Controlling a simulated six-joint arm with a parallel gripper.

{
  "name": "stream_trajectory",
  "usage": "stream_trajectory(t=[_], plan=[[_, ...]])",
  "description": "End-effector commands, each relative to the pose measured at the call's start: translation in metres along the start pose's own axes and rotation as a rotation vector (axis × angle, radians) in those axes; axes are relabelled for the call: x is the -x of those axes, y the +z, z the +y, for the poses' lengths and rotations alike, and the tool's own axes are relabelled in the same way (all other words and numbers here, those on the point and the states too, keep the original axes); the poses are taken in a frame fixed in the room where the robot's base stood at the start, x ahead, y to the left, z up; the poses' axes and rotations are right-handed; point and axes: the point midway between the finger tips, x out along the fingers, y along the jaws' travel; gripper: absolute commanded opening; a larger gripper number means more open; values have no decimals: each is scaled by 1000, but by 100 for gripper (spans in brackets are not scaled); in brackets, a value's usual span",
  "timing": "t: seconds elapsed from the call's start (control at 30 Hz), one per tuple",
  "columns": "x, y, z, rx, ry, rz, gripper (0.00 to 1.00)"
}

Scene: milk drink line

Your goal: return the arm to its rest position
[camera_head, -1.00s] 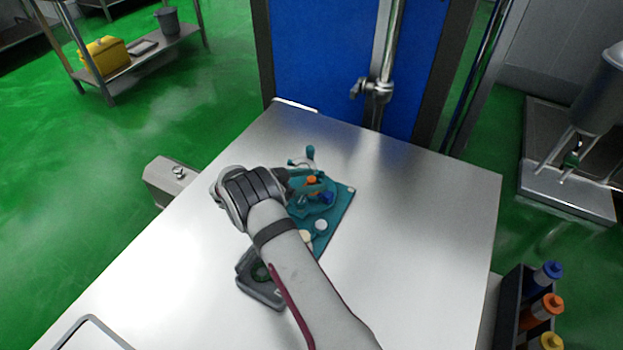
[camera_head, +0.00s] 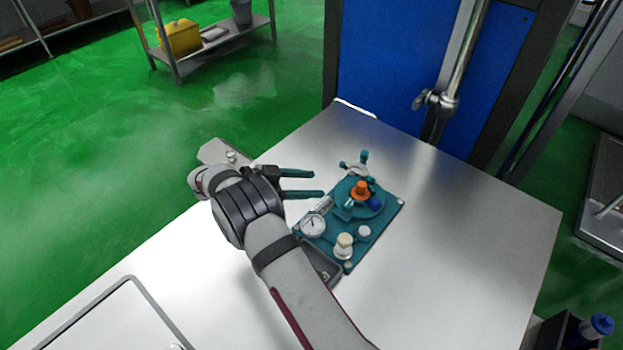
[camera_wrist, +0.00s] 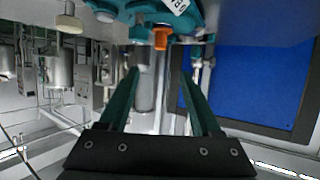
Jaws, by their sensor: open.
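My gripper (camera_head: 318,183) has two dark teal fingers, spread apart with nothing between them. It is above the steel table, left of a teal fixture plate (camera_head: 385,222), and its fingers point right. The plate carries a round dial gauge (camera_head: 313,226), an orange knob (camera_head: 361,190), a blue part, a cream knob (camera_head: 344,243) and a handwheel at its back. In the wrist view my gripper (camera_wrist: 160,75) is open below the orange knob (camera_wrist: 161,38), apart from it. My forearm hides part of the plate's near left side.
The steel table (camera_head: 450,260) is clear on the right. A dark grey tray (camera_head: 322,262) lies partly under my forearm. A lidded panel (camera_head: 120,315) is at front left. A blue door (camera_head: 400,60) with a steel pipe stands behind. A rack with a blue-capped bottle (camera_head: 597,327) is at lower right.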

Motion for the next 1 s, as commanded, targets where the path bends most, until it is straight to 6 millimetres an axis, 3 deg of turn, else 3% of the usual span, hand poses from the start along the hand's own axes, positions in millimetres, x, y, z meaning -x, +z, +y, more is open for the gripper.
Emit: stream_trajectory(t=[0.17,0.27,0.37,0.4,0.53,0.6,0.73,0.83,1.0], plan=[[-1,-2,1,5,5,-5,65],[-4,-29,20,83,65,-88,65],[-8,-78,77,267,156,-312,65],[-5,-95,108,347,170,-430,65],[18,-124,213,553,80,-811,65],[38,-124,265,620,-45,-984,65],[75,-104,329,672,-320,-1177,65],[94,-89,352,678,-479,-1228,65],[104,-79,361,681,-571,-1246,65]])
